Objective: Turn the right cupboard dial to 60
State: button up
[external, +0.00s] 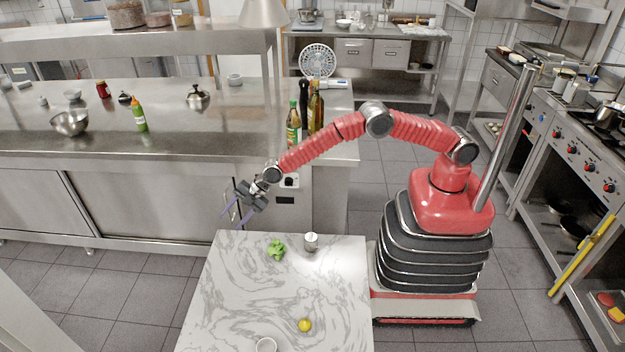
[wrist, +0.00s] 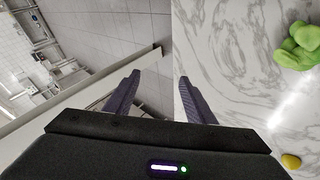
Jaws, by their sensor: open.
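A small dark round dial (external: 289,182) sits on the light front panel at the right end of the counter. Its setting is too small to read. A dark horizontal slot or handle (external: 285,200) is just below it. My gripper (external: 232,221) is open and empty, to the left of the dial and lower in the picture, apart from it, with its fingers pointing down and left. My wrist is close to the panel in the picture; the gap in depth is unclear. In the wrist view the two fingers (wrist: 159,76) are spread with nothing between them. The dial does not show there.
A marble-topped table (external: 240,295) stands in front of the counter, bearing a green leafy item (external: 276,249), a metal can (external: 311,242), a yellow fruit (external: 305,325) and a white cup (external: 266,345). Bottles (external: 293,125) stand on the counter above the panel.

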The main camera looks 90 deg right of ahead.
jog(key=s+d+r+n+g+h, duration=0.25)
jog(key=s+d+g, duration=0.25)
jog(key=s+d, duration=0.45)
jog(key=m+g+h, duration=0.2)
jog(key=g+h, duration=0.2)
jog(key=h, duration=0.1)
send_near(288, 182)
jog(key=v, duration=0.5)
jog(key=shift+w+a+f+n, duration=0.1)
jog(key=shift+n, duration=0.15)
jog(key=shift+f, duration=0.1)
jog(key=x, duration=1.3)
jog(key=shift+d+f, duration=0.2)
jog(key=shift+f, duration=0.1)
jog(key=shift+c, duration=0.5)
jog(key=c, duration=0.9)
